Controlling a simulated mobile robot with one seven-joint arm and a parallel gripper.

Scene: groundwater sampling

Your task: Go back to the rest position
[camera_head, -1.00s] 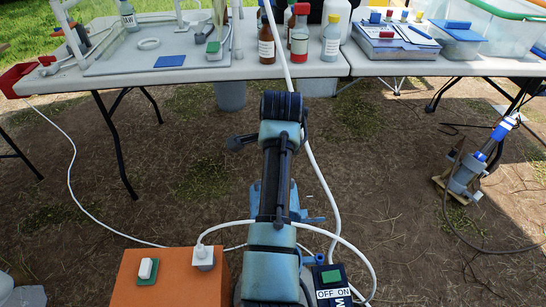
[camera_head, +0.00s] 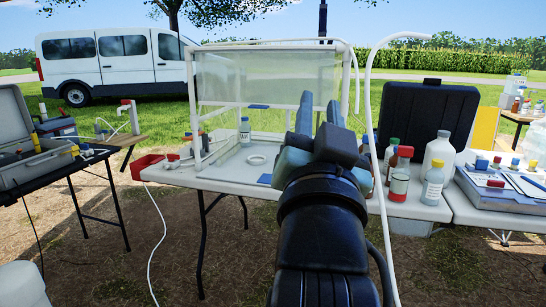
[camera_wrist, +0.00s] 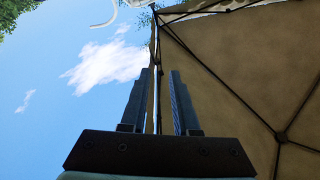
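My gripper (camera_head: 319,102) is raised in front of the body camera, with its two blue-grey fingers pointing up. In the wrist view my gripper (camera_wrist: 159,78) shows its fingers apart with a gap between them. Nothing is held between them; sky and the tan canopy (camera_wrist: 235,75) lie behind. My dark forearm fills the lower middle of the body view and hides part of the table. The fingers appear in front of the clear-walled frame enclosure (camera_head: 225,85) on the white table (camera_head: 225,180).
A white hose (camera_head: 378,150) rises close beside my arm. A grey case (camera_head: 40,160) stands on the left table.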

